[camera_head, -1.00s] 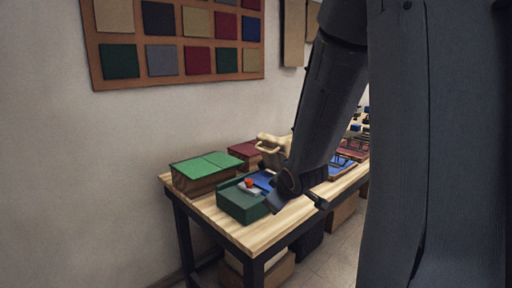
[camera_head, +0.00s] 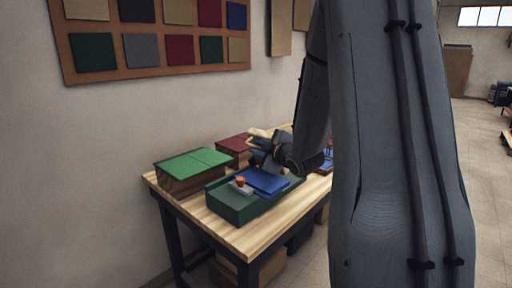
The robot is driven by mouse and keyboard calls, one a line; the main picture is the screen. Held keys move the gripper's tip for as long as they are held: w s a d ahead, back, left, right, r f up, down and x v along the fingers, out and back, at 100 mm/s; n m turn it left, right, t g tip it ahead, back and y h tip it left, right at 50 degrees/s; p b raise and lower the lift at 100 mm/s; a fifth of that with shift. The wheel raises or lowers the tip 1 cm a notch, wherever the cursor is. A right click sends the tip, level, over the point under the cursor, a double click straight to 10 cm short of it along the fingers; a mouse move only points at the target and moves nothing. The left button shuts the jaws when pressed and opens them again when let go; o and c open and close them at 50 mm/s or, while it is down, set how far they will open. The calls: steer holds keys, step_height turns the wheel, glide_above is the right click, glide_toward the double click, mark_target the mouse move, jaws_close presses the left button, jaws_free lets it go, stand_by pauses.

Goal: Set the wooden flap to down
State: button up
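A pale tan, wood-coloured piece (camera_head: 258,133) stands up behind my gripper, over the work table. It may be the wooden flap, but my arm covers part of it and its hinge does not show. My gripper (camera_head: 262,157) is dark and small in the view, just in front of and below the tan piece. It is above the back of a green box with a blue panel (camera_head: 264,180). I cannot tell whether it touches the tan piece, or whether its fingers are open or shut.
The wooden table (camera_head: 258,235) holds the green box (camera_head: 232,207), a wooden box with a green two-part lid (camera_head: 193,164) and a dark red box (camera_head: 233,145). An orange knob (camera_head: 240,181) sits on the green box.

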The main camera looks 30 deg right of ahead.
steer(key=shift+w+f, duration=0.2)
steer(key=shift+w, duration=0.5)
jaws_close()
